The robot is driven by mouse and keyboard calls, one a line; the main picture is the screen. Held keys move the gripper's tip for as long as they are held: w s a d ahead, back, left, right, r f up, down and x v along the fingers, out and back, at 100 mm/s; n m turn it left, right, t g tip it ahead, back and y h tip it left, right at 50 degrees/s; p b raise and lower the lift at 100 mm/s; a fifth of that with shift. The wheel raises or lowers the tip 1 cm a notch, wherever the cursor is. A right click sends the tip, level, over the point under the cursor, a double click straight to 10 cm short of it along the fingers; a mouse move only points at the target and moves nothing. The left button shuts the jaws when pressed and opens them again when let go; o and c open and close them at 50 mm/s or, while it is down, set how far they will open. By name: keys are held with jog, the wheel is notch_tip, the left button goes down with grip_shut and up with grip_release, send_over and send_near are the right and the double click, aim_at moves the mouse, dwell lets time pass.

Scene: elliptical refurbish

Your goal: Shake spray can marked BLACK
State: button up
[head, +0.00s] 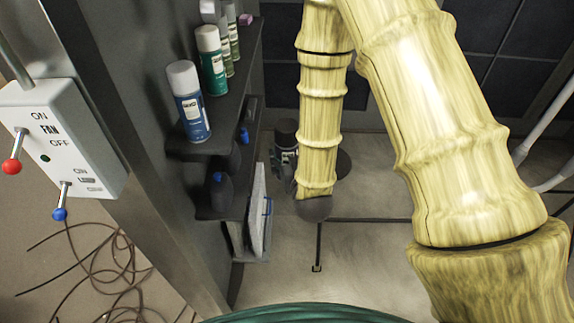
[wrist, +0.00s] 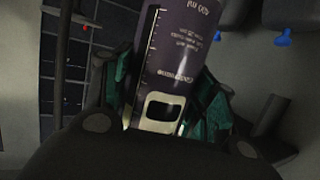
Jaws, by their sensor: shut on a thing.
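A dark spray can (wrist: 172,62) with pale small print and a white-framed label panel fills the middle of the wrist view, tilted. The word in its panel is too dark to read there. My gripper (wrist: 160,100) is shut on this can, with green-teal finger parts on both sides of it. In the head view, the dark can (head: 286,140) shows partly beside my yellow arm, just right of the shelves and apart from them. My arm hides much of the can and gripper in that view.
An upper shelf (head: 203,148) at left holds a blue can (head: 188,105), a green can (head: 212,62) and more cans behind. Dark bottles with blue parts (head: 218,190) stand on the lower shelf. A switch box (head: 60,135) is at far left. Open floor lies below my arm.

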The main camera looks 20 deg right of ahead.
aim_at(287, 148)
notch_tip(287, 148, up, 4)
jog(key=shift+f, duration=0.15)
notch_tip(287, 148, down, 7)
jog(key=shift+f, duration=0.1)
notch_tip(287, 148, up, 7)
jog(key=shift+w+r, duration=0.1)
jog(key=shift+f, duration=0.3)
notch_tip(287, 148, down, 6)
jog(key=shift+f, duration=0.25)
jog(key=shift+r, duration=0.15)
notch_tip(287, 148, up, 7)
jog(key=shift+f, duration=0.15)
notch_tip(287, 148, down, 7)
jog(key=shift+r, duration=0.1)
